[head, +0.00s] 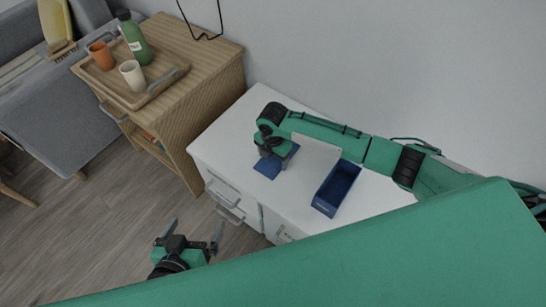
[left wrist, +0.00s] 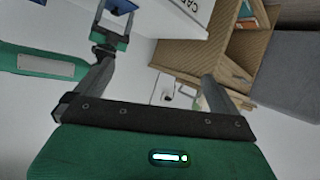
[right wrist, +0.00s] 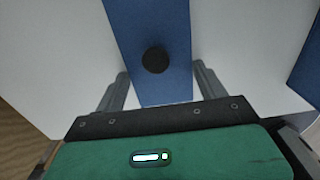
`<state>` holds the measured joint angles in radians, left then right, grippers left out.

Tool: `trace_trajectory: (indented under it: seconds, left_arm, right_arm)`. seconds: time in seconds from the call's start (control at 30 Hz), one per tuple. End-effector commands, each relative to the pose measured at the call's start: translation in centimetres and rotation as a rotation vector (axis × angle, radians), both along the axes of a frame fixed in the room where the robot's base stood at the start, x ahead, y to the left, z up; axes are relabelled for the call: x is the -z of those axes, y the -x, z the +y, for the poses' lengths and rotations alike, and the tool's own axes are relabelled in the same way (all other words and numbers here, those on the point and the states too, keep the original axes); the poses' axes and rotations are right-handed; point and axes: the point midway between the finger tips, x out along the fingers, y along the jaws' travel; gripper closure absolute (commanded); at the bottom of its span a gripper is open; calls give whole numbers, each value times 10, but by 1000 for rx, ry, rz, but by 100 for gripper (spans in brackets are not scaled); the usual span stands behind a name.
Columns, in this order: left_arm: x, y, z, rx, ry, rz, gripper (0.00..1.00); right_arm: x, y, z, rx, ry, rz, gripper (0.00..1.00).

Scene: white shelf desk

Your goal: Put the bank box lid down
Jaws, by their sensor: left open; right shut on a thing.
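The bank box lid (head: 268,169) is a flat blue panel at the left part of the white desk top. In the right wrist view the lid (right wrist: 150,25) has a round black knob and runs between the fingers. My right gripper (head: 271,158) is shut on the lid, which is level at or just above the desk; I cannot tell if it touches. The open blue bank box (head: 326,201) stands to the right, apart from the lid. My left gripper (head: 196,230) is open and empty, in front of the desk. The left wrist view also shows the lid (left wrist: 122,5).
The white desk (head: 225,145) has bare top around the lid and box. A wooden cabinet (head: 205,85) stands to the left, carrying a tray (head: 130,101) with a green bottle (head: 134,38), an orange cup (head: 101,55) and a white cup (head: 132,75). A wall closes the back.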

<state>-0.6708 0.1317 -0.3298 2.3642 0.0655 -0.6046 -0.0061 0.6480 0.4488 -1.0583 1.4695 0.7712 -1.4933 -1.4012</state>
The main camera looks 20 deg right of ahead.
Motion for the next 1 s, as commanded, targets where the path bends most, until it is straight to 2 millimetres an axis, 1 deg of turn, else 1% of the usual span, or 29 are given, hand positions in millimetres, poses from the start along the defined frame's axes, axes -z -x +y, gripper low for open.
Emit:
trace_trajectory:
  seconds: [0.17, 0.3, 0.33, 0.4, 0.43, 0.67, 0.77, 0.87, 1.0]
  left_arm:
    - [0, 0, 0, 0, 0, 1, 0]
    - [0, 0, 0, 0, -2, 3, 0]
    - [0, 0, 0, 0, -2, 3, 0]
    - [0, 0, 0, 0, -3, 3, 0]
    - [0, 0, 0, 0, -3, 3, 0]
    - [0, 0, 0, 0, -3, 3, 0]
    - [0, 0, 0, 0, -3, 3, 0]
    - [-2, 1, 3, -2, -14, 23, 0]
    - [-3, 2, 14, -9, -54, 87, 0]
  right_arm:
    - [-1, 0, 0, 0, 0, 0, 50]
    - [2, 0, 0, 0, 1, 1, 50]
    - [2, 0, 0, 0, 0, 0, 21]
    - [2, 0, 0, 0, 0, 0, 8]
    - [2, 0, 0, 0, 1, -1, 5]
    - [2, 0, 0, 0, 1, -1, 5]
    - [-2, -1, 0, 0, 0, -1, 5]
    - [-12, -1, 0, 0, 0, -2, 5]
    - [-36, -2, 0, 0, 0, -4, 5]
